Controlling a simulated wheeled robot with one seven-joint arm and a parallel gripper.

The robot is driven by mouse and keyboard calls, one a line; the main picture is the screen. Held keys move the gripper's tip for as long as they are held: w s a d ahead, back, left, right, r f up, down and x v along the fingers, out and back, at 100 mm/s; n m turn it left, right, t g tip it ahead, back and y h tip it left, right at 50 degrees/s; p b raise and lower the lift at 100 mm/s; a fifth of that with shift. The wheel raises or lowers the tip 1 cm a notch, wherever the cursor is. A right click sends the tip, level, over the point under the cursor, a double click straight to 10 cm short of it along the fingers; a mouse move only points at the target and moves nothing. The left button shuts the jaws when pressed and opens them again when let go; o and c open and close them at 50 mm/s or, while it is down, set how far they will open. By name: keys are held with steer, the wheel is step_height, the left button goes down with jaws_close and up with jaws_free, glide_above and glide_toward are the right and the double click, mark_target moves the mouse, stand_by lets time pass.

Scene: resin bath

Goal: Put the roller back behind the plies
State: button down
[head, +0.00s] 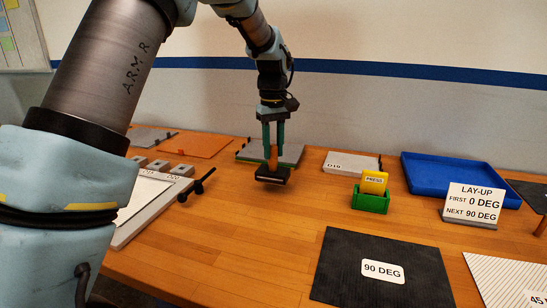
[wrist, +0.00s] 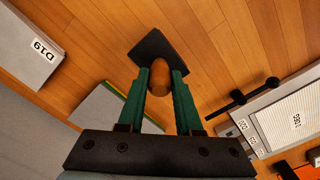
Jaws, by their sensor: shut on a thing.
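My gripper (head: 273,150) is shut on the upright orange-brown handle of a tool with a black head (head: 272,175), which looks like the roller. In the wrist view the fingers (wrist: 160,85) close on both sides of the handle, and the black head (wrist: 152,46) sticks out beyond them. The head is at or just above the wooden table; I cannot tell if it touches. The black 90 DEG ply (head: 348,262) lies flat at the front. A striped ply marked 45 (head: 500,275) lies to its right, cut by the picture edge.
A green block with a yellow PRESS card (head: 371,201), a LAY-UP sign (head: 474,205) and a blue tray (head: 456,178) stand right. A D19 plate (head: 350,163) lies behind. A framed panel with black knobs (head: 198,185) is left. Bare table lies between.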

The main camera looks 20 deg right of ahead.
mark_target(273, 170)
steer(key=shift+f, duration=1.45)
steer(key=shift+f, duration=0.15)
steer(key=c, duration=0.6)
jaws_free()
